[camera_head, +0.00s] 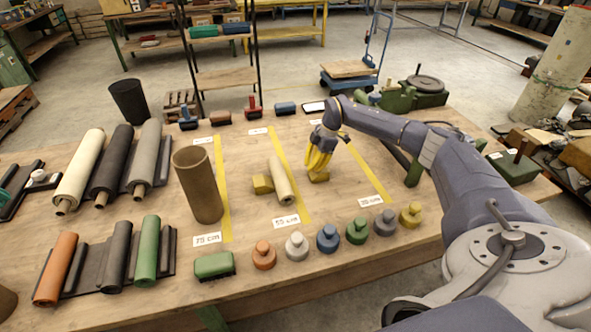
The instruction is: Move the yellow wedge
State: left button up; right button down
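One yellow wedge (319,177) is on the wooden table between the middle and right yellow tape lines. My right gripper (320,163) reaches down from above with its yellow fingers at that wedge. The fingers hide part of it, and I cannot tell if they grip it. A second yellow wedge (263,184) lies against the left side of a cream roll (281,182) lying near the middle tape line. My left gripper is not in view.
A brown upright tube (198,186) stands left of the cream roll. Several coloured knobbed weights (328,238) line the front edge, with a green block (214,265) at their left. Racked rolls (112,163) fill the left side. The table right of the wedge is mostly clear.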

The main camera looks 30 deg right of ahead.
jog(key=shift+s+d, duration=0.3)
jog(key=shift+d, duration=0.55)
jog(key=shift+s+d, duration=0.25)
jog(key=shift+d, duration=0.6)
